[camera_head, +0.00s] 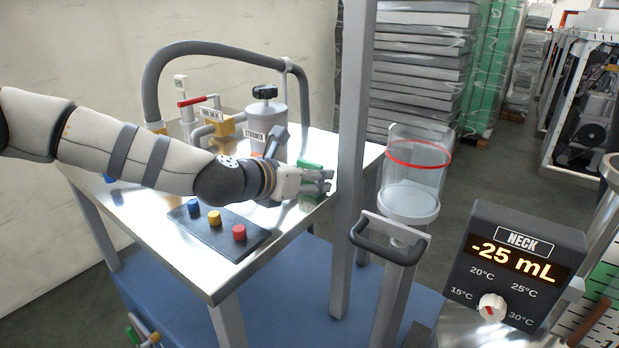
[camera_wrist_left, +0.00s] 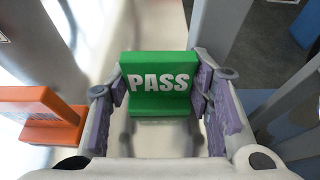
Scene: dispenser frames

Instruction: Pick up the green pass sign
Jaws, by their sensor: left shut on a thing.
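The green pass sign (camera_wrist_left: 158,75) stands between the fingers of my left gripper (camera_wrist_left: 160,95) in the left wrist view, with its white PASS lettering facing the camera. In the head view the sign (camera_head: 309,166) shows as a green patch behind and around the fingers, near the right edge of the metal table. My left gripper (camera_head: 318,182) is shut on it from the sides. I cannot tell whether the sign's base is still touching the table. My right gripper is in neither view.
An orange sign (camera_wrist_left: 42,115) stands just left of the gripper. A strainer canister (camera_head: 265,125) and hose (camera_head: 225,47) are behind my arm. A button panel (camera_head: 217,228) lies in front. A metal post (camera_head: 352,150) and clear cylinder (camera_head: 414,175) stand to the right.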

